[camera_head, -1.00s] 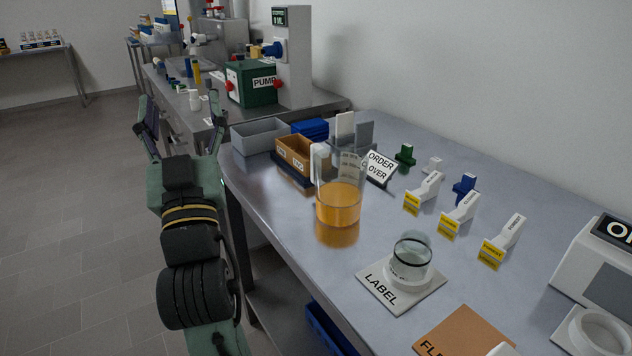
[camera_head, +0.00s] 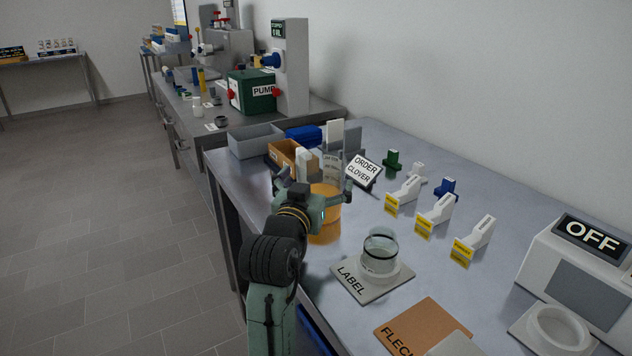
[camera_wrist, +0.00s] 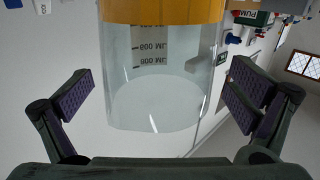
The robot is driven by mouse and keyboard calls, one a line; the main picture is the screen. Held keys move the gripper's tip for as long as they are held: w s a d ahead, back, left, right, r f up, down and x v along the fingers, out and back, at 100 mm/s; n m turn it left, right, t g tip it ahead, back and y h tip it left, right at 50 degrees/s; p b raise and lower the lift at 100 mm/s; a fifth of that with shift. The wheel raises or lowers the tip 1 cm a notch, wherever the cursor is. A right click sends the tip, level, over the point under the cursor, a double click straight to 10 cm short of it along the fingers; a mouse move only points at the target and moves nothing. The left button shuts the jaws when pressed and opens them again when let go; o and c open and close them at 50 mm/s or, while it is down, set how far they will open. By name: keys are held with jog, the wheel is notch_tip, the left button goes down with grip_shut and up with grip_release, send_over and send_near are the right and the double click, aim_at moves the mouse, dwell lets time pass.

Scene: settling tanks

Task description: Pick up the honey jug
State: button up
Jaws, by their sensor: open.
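The honey jug (camera_head: 333,205) is a clear measuring jug with amber honey in its lower part, standing on the steel table. In the head view my gripper (camera_head: 315,188) is in front of it and hides part of it. The wrist view shows the jug (camera_wrist: 155,85) inverted, with the honey at the top edge and printed ML marks on the clear wall. There my gripper (camera_wrist: 160,92) is open, with one dark finger pad at each side of the jug and visible gaps between. It holds nothing.
A glass jar (camera_head: 380,255) stands on the LABEL plate (camera_head: 352,285) to the right. An ORDER CLOVER sign (camera_head: 362,171) and an orange-brown tray (camera_head: 283,152) are close behind the jug. White stands (camera_head: 435,212) with yellow labels line the right. An OFF machine (camera_head: 585,275) is far right.

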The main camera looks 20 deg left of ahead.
aim_at(326, 163)
jog(key=shift+w+a, duration=0.15)
jog(key=shift+w, duration=1.35)
jog(key=shift+c, duration=0.4)
jog(key=c, duration=1.4)
jog(key=shift+r, duration=0.1)
jog(key=shift+c, duration=0.6)
jog(key=shift+r, duration=0.15)
